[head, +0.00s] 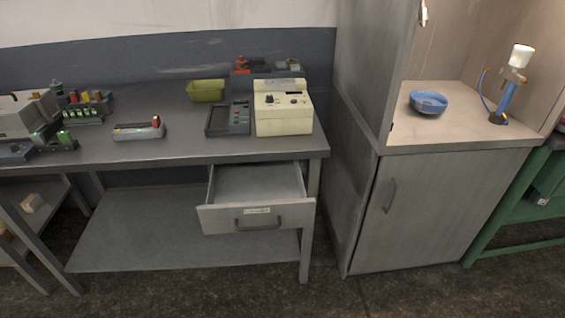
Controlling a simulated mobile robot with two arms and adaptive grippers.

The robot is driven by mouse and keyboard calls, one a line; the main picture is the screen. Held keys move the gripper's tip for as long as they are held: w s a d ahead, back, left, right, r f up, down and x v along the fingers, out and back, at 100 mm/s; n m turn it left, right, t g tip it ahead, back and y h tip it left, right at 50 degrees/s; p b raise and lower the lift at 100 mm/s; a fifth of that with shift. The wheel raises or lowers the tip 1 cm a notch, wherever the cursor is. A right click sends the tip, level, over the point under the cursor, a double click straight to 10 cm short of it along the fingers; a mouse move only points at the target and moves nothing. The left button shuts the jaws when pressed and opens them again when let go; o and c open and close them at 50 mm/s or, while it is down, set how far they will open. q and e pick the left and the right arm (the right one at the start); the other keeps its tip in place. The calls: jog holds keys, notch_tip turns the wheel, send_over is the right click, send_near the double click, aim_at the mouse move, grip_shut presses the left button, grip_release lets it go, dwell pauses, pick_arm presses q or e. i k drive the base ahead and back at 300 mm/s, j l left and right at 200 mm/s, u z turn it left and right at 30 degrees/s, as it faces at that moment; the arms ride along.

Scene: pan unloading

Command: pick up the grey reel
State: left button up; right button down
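I cannot make out a grey reel in the head view. A round blue pan (428,103) sits on the light counter of the open cabinet at the right; its inside is too small to read clearly. The drawer (255,214) under the grey workbench (180,148) is pulled open, and its visible floor looks bare. Neither of my grippers is in view.
A cream instrument box (283,110), a dark keypad device (228,119) and a yellow-green bin (207,91) stand on the bench. A blue stand with a white top (521,56) is at the counter's right. The cabinet door (420,210) is shut. Several small devices crowd the bench's left end.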

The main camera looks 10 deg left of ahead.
aim_at(55, 86)
jog(key=u, duration=1.65)
jog(key=j+z, duration=0.1)
jog(key=z, duration=0.85)
jog(key=j+z, duration=0.3)
jog(key=j, duration=0.15)
jog(key=j+z, duration=0.25)
jog(key=j, duration=0.15)
jog(key=k+j+z, duration=0.1)
jog(key=j+z, duration=0.2)
jog(key=j, duration=0.15)
jog(key=k+j+z, duration=0.1)
jog(key=j+z, duration=0.15)
jog(key=j, duration=0.15)
jog(key=k+j+z, duration=0.15)
jog(key=j+z, duration=0.15)
jog(key=j, duration=0.1)
